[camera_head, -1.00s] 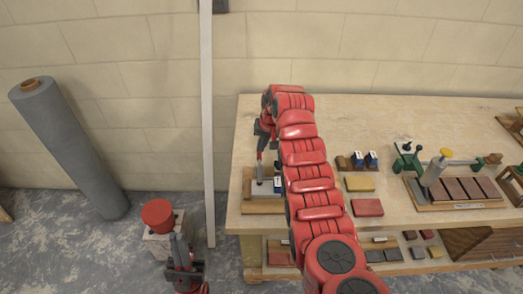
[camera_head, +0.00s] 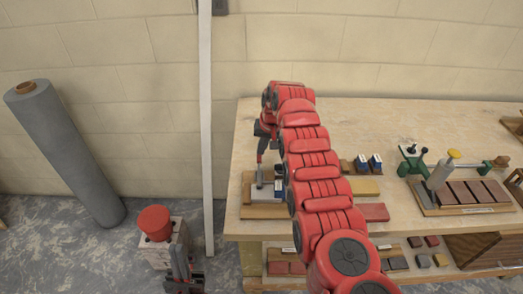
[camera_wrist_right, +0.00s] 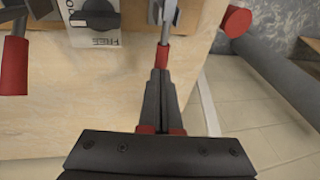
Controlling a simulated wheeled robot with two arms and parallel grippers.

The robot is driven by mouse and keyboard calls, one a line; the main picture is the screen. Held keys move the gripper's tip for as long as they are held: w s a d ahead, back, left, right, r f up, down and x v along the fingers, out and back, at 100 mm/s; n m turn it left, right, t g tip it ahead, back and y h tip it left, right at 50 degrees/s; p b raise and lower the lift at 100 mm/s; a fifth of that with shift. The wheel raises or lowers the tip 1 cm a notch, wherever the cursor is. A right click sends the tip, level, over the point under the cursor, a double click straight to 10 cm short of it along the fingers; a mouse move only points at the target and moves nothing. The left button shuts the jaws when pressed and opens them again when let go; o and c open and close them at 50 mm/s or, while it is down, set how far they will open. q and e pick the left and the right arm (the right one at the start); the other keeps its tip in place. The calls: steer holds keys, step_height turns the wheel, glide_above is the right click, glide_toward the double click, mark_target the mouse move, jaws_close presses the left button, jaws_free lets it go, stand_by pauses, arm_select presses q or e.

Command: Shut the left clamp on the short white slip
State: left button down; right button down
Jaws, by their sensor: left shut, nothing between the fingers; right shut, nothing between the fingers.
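My right gripper (camera_wrist_right: 160,88) is shut, its fingers at the red grip of a clamp lever (camera_wrist_right: 162,52); whether they touch cannot be told. That lever, the left one seen from the head, points towards the wall. A second red-handled lever (camera_wrist_right: 14,66) lies across from it. Between them is a white plate (camera_wrist_right: 78,38) marked "FREE" with a black knob (camera_wrist_right: 95,16). In the head view the clamp's wooden base (camera_head: 262,211) sits at the table's left end, partly behind my right arm. The short white slip cannot be made out. My left gripper (camera_head: 181,262) is low over the floor.
A red-topped block (camera_head: 154,222) stands on the floor by my left gripper. A white post (camera_head: 206,130) rises left of the table (camera_head: 420,115); a grey roll (camera_head: 65,150) leans on the wall.

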steer(key=shift+s+f, duration=0.1)
steer(key=shift+f, duration=0.15)
stand_by(0.3)
steer(key=w+p+v, duration=0.2)
steer(key=w+v, duration=0.1)
steer(key=v, duration=1.1)
steer(key=shift+r+p, duration=0.35)
steer(key=shift+r, duration=0.05)
